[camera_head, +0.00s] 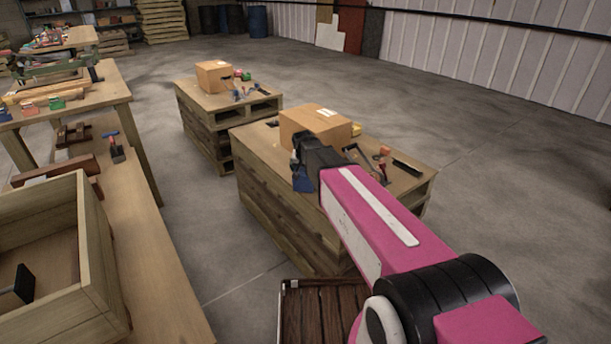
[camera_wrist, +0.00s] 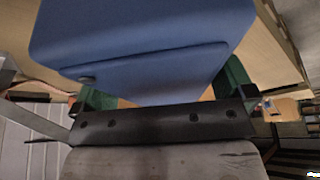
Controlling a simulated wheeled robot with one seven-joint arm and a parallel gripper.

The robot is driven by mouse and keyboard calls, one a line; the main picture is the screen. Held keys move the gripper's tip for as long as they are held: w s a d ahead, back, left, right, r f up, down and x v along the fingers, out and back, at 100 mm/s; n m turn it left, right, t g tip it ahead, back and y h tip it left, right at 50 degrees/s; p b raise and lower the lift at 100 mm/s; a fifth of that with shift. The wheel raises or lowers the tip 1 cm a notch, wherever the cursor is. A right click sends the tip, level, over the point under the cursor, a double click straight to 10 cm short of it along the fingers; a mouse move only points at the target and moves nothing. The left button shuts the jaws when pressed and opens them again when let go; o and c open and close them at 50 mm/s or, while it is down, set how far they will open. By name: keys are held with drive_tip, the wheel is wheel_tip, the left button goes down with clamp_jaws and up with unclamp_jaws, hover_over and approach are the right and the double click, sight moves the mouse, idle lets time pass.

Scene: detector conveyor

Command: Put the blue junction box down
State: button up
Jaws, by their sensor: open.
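The blue junction box (camera_wrist: 140,40) fills the upper middle of the wrist view, close to the camera. My gripper (camera_wrist: 165,88) has its green fingers apart, one on each side of the box. Whether either finger touches it is hard to see. In the head view my gripper (camera_head: 299,163) is at the left edge of the nearer pallet stack (camera_head: 285,225), and a small blue part of the junction box (camera_head: 302,181) shows below it. The underside of the box and its contact with the stack are hidden.
A cardboard box (camera_head: 315,124) stands behind my gripper on the same stack, with tools and a black bar (camera_head: 408,168) to the right. A farther pallet stack (camera_head: 215,118) holds another carton. A workbench with a wooden crate (camera_head: 105,265) is at left.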

drive_tip(key=shift+w+f, duration=0.25)
drive_tip(key=shift+f, duration=0.35)
drive_tip(key=shift+f, duration=0.15)
drive_tip(key=c, duration=1.6)
drive_tip(key=shift+o, duration=0.2)
